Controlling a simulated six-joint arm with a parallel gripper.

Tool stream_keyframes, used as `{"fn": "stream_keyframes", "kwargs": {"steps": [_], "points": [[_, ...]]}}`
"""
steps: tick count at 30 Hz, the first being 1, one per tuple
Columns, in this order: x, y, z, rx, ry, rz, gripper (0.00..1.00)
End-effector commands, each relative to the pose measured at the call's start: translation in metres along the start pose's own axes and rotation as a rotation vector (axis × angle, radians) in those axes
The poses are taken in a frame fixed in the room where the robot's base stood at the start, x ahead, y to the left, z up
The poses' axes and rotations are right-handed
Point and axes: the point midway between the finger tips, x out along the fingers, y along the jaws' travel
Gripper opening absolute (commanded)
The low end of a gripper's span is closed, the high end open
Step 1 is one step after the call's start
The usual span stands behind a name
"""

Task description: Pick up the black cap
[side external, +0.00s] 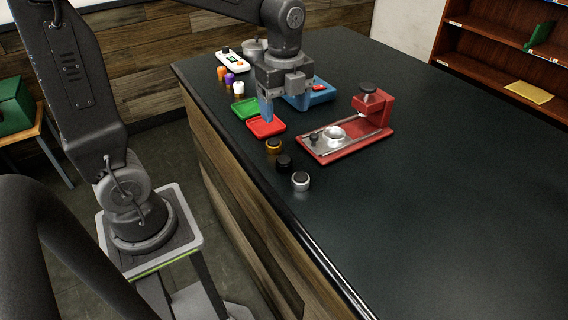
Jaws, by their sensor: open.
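The black cap (283,162) stands on the dark counter near its left edge. It is between a gold-orange cap (273,146) and a silver cap with a dark top (301,180). My gripper (281,108) points down above the counter, farther back than the black cap and apart from it. Its jaws are open, and I see nothing held between them. The finger on the left shows clearly; the other is hard to make out against a blue device behind it.
A red brewer (372,108) stands right of the caps. A red tray (266,127) and a green tray (246,107) lie near the gripper. The blue device (318,92), several small coloured pieces and a white panel (233,61) are farther back. The counter's right side is clear.

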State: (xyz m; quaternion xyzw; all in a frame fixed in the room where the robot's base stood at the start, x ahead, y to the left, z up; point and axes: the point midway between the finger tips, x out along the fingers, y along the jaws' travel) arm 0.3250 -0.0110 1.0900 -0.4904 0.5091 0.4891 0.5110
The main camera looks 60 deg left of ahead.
Motion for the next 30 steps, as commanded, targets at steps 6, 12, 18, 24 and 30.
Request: {"fn": "stream_keyframes", "kwargs": {"steps": [6,12,18,24,30], "points": [[0.029,0.0,0.0,0.019,0.002,0.01,0.71],[0.067,0.0,0.0,0.018,0.002,0.009,0.71],[0.085,0.0,0.0,0.017,0.001,0.005,0.71],[0.105,0.002,0.0,0.017,0.001,0.008,0.71],[0.132,0.002,0.0,0.017,0.001,0.007,0.71]]}}
